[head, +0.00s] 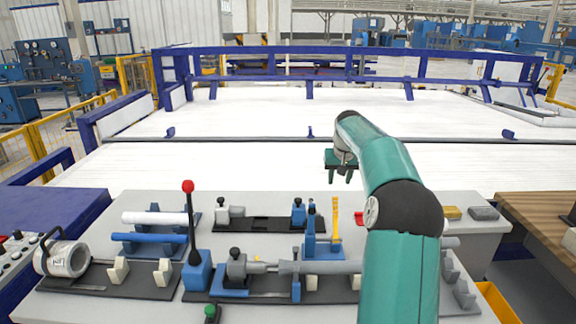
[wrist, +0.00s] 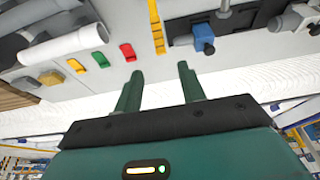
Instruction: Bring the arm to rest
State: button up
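My gripper (head: 341,174) is raised over the far edge of the grey workbench (head: 150,205), in front of the white slatted surface. In the wrist view my gripper (wrist: 158,85) shows two green fingers spread apart, with nothing between them. My green arm rises from the lower right of the head view and bends at a dark elbow joint. It hides part of the bench's right side.
The bench holds a white pipe (head: 155,218), a blue pipe (head: 150,238), a grey pipe clamp (head: 62,259), a red-knobbed lever (head: 188,187) and a yellow upright piece (head: 335,217). Small coloured blocks lie at the right, including a yellow one (head: 451,213). A wooden table (head: 540,212) stands at right.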

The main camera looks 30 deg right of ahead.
jog(key=s+a+r+n, duration=0.1)
jog(key=s+a+r, duration=0.2)
jog(key=a, duration=0.6)
jog(key=s+a+r+n, duration=0.1)
jog(key=s+a+r, duration=0.2)
jog(key=a, duration=0.6)
jog(key=s+a+r+n, duration=0.2)
jog(key=s+a+r, duration=0.1)
jog(key=a, duration=0.6)
jog(key=s+a+f+n+t+y, duration=0.1)
jog(key=s+a+f, duration=0.3)
jog(key=s+a, duration=0.3)
jog(key=s+a+f+n+t+y, duration=0.1)
jog(key=s+a+f, duration=0.3)
jog(key=s, duration=1.2)
jog(key=a, duration=0.4)
jog(key=shift+f, duration=0.2)
